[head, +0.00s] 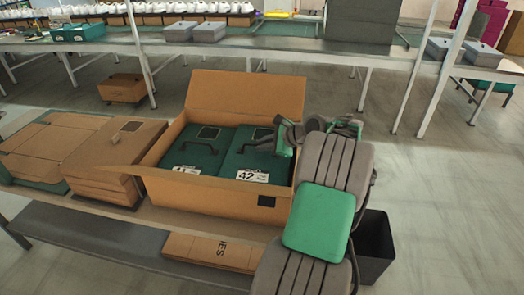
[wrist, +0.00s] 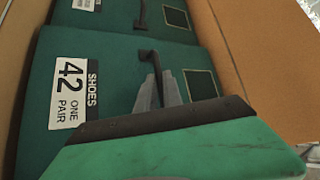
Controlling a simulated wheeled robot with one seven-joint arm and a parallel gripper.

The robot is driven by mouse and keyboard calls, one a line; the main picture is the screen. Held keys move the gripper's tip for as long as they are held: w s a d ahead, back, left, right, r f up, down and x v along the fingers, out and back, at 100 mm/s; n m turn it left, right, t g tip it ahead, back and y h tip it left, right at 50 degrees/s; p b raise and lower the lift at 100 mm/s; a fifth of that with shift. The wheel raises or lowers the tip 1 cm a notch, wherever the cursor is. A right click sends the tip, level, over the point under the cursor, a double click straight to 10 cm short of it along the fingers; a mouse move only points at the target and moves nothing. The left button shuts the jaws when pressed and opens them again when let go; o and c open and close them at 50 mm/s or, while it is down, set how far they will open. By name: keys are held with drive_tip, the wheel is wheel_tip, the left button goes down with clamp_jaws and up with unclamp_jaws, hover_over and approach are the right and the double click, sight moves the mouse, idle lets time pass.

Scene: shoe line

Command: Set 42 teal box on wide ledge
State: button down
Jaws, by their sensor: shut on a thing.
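The 42 teal box (head: 254,157) sits in the right half of an open cardboard carton (head: 222,202), its white 42 label facing up. In the wrist view the 42 box (wrist: 112,62) fills the middle, with its dark handle running between my fingers. My gripper (wrist: 160,90) is shut on that handle; in the head view my gripper (head: 268,139) reaches in over the carton's right wall. The box appears still down in the carton. A long grey ledge (head: 100,235) runs along the near left side; I cannot tell if it is the wide ledge.
A second teal box (head: 195,150) lies close beside on the left in the carton. Closed brown cartons (head: 112,160) stand further left. A flat brown carton (head: 212,252) lies on the near ledge. A dark bin (head: 374,248) stands at right. The ledge's left part is clear.

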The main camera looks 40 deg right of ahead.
drive_tip(key=shift+f, duration=0.8)
drive_tip(key=c, duration=1.5)
unclamp_jaws()
drive_tip(key=shift+f, duration=0.2)
drive_tip(key=shift+f+b, duration=0.45)
drive_tip(key=shift+b, duration=0.3)
drive_tip(key=shift+o, duration=0.5)
drive_tip(key=p+v, duration=0.1)
drive_tip(key=v, duration=0.2)
drive_tip(key=r+p+v, duration=0.1)
drive_tip(key=v, duration=0.2)
drive_tip(key=w+p+v, duration=0.1)
drive_tip(key=v, duration=0.2)
drive_tip(key=shift+a+r, duration=0.15)
drive_tip(key=p, duration=0.2)
drive_tip(key=shift+w+r+p, duration=0.1)
drive_tip(key=shift+r+p, duration=0.15)
drive_tip(key=shift+p, duration=0.1)
drive_tip(key=shift+w+f+p, duration=0.1)
drive_tip(key=shift+f+p, duration=0.15)
drive_tip(key=shift+p, duration=0.4)
drive_tip(key=x, duration=0.5)
drive_tip(key=f+x, duration=0.1)
drive_tip(key=x, duration=0.2)
drive_tip(key=shift+s+f, duration=0.15)
drive_tip(key=shift+s, duration=0.15)
